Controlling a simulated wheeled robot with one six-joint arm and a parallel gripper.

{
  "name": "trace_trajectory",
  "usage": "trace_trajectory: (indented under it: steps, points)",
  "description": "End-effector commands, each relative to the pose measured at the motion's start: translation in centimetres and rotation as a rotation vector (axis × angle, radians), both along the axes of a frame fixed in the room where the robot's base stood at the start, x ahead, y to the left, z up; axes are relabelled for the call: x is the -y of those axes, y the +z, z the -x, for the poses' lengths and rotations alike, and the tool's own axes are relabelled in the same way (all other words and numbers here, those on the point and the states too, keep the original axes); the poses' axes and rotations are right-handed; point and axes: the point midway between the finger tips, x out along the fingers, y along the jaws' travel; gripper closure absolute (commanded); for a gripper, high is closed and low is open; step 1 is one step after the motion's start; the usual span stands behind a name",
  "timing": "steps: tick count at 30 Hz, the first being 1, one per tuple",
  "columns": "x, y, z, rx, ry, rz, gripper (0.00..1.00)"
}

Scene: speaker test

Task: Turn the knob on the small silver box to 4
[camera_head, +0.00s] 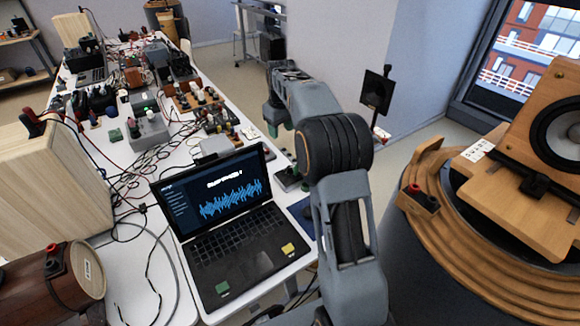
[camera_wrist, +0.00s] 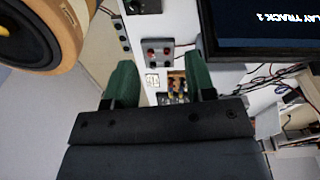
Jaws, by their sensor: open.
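A small grey box (camera_wrist: 157,53) with red knobs on its face shows in the wrist view, just beyond and between my fingertips. I cannot tell whether it is the silver box of the task, and no dial number is readable. In the head view a plain silver box (camera_head: 215,147) sits behind the laptop, and a grey box (camera_head: 150,130) with a green-topped knob stands further left. My gripper (camera_wrist: 161,80) has green fingers spread apart, with nothing between them. In the head view it points down over the table's right edge, partly hidden by my arm.
Cables and electronics crowd the white table (camera_head: 140,270). A wooden speaker (camera_head: 540,130) stands on a round wooden stand at right. A wooden cabinet (camera_head: 50,180) is at left.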

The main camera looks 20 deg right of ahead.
Motion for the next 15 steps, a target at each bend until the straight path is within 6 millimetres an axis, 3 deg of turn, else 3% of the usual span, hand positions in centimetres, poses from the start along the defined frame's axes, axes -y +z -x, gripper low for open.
trace_trajectory:
  steps: [1, 6, 15]
  points:
    - [1.0, -1.7, -1.8, -0.020, 0.018, 0.000, 0.50]
    - [3.6, -5.8, -5.3, -0.063, 0.079, 0.000, 0.50]
    - [5.9, -10.1, -7.2, -0.098, 0.133, -0.005, 0.50]
